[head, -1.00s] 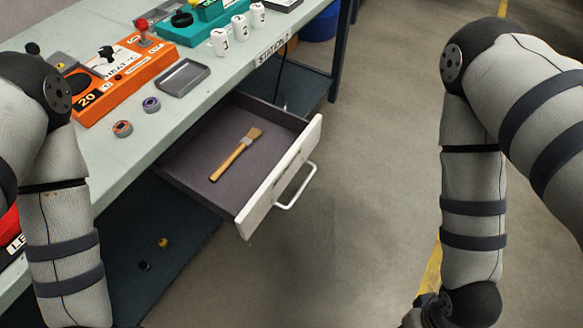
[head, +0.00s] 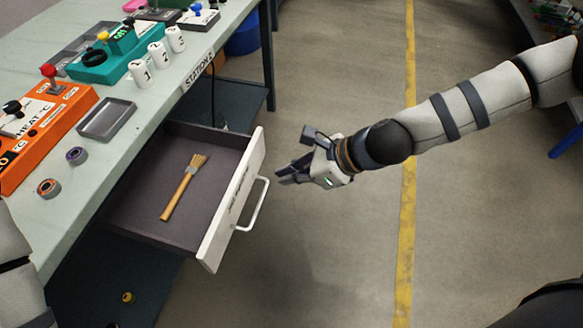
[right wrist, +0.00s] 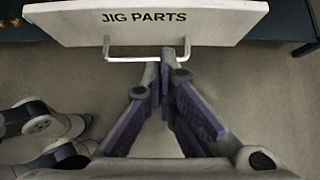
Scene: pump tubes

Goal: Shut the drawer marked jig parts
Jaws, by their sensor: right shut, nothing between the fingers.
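The drawer (head: 231,205) stands pulled out from under the bench, with a wooden-handled brush (head: 184,187) lying inside it. Its white front (right wrist: 190,22) reads JIG PARTS in the right wrist view. The white bar handle (head: 257,208) sticks out from that front; it also shows in the right wrist view (right wrist: 125,59). My right gripper (head: 282,174) is shut and empty, just to the right of the drawer front and handle in the head view. In the right wrist view its closed tips (right wrist: 166,58) appear near the right part of the handle; contact cannot be told. My left gripper is out of view.
The bench top (head: 128,124) holds an orange unit (head: 45,125), a teal unit (head: 100,68), a grey tray (head: 108,119), tape rolls and white numbered cups. Open floor (head: 330,250) with a yellow line lies to the right of the drawer.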

